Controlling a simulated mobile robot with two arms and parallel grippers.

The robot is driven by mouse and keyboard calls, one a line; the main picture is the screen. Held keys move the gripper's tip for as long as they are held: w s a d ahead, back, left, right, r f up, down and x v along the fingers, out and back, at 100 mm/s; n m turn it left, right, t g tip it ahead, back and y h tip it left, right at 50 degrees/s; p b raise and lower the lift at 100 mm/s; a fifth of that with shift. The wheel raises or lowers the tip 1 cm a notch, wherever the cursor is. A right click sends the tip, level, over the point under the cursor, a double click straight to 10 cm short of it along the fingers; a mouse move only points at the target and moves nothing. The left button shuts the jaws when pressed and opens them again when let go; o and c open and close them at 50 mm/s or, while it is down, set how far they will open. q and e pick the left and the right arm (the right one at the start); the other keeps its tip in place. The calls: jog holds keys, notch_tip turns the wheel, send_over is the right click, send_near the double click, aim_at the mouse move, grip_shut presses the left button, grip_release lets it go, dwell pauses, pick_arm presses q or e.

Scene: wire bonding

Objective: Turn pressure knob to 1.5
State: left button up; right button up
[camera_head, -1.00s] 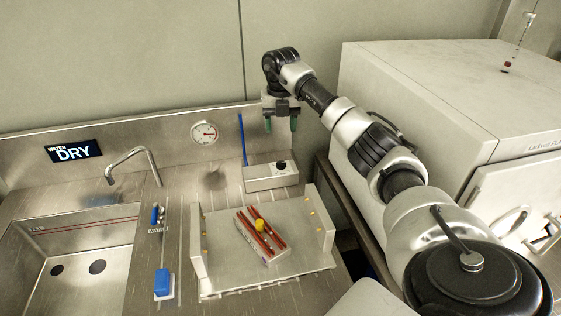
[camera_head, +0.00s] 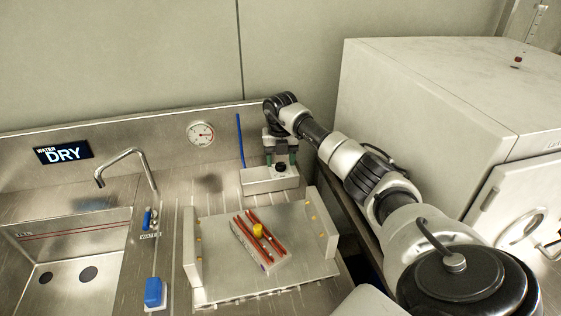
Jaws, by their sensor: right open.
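The pressure knob (camera_head: 281,167) is a small black knob on top of a metal box (camera_head: 268,181) at the back of the counter. A round white pressure gauge (camera_head: 201,133) with a red mark is on the back panel, left of the knob; its reading is too small to tell. My right gripper (camera_head: 281,160) points down with its green-tipped fingers apart, one on each side of the knob as seen from here. I cannot tell whether they touch it. My left gripper is not in view.
A blue tube (camera_head: 240,140) rises behind the box's left end. In front is a metal fixture (camera_head: 210,220) holding a tray with red strips and a yellow piece (camera_head: 258,230). A sink with a tap (camera_head: 125,165) lies left. A large white cabinet (camera_head: 430,100) stands right.

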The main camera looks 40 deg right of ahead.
jog(key=shift+f, duration=0.75)
jog(key=c, duration=0.9)
